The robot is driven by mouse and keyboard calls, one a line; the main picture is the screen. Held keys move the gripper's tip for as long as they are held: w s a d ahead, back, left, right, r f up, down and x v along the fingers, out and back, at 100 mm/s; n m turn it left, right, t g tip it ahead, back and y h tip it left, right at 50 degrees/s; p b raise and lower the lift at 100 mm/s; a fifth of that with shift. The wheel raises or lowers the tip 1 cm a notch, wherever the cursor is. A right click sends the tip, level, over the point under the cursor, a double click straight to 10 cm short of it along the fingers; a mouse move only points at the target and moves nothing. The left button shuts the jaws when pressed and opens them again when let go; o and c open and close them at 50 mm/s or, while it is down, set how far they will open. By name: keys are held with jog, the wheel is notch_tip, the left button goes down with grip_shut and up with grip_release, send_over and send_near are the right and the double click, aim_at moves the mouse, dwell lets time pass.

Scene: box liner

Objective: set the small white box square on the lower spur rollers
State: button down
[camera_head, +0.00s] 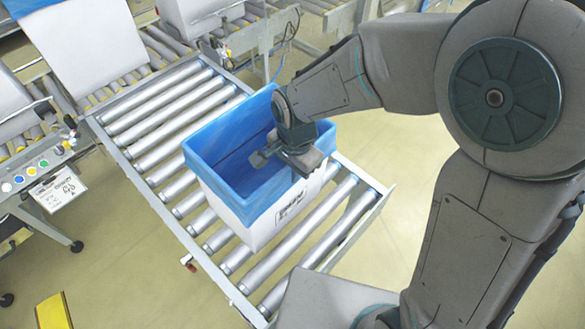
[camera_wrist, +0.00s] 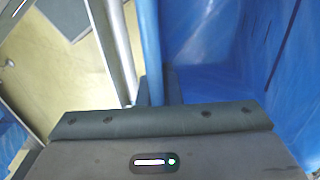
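The small white box (camera_head: 225,205) stands upright on the lower spur rollers (camera_head: 333,234), towards their near end. A blue liner (camera_head: 215,150) covers its inside and folds over its rim; a printed label shows on its near right wall. My gripper (camera_head: 283,158) is at the near right rim, partly over the opening. In the wrist view, my fingers (camera_wrist: 157,88) sit close on both sides of the blue-covered wall (camera_wrist: 150,45). The box's underside is hidden.
Bare rollers (camera_head: 150,105) lie up the spur beyond the box. Larger white boxes (camera_head: 85,40) stand on the conveyor at the upper left. A control panel (camera_head: 40,165) with buttons is at the left. Open floor (camera_head: 405,150) lies to the right of the spur.

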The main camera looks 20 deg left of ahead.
dwell(0.4)
jog(key=c, duration=1.1)
grip_release()
jog(key=shift+o, duration=0.2)
jog(key=shift+r+p, duration=4.2)
jog(key=shift+r, duration=1.8)
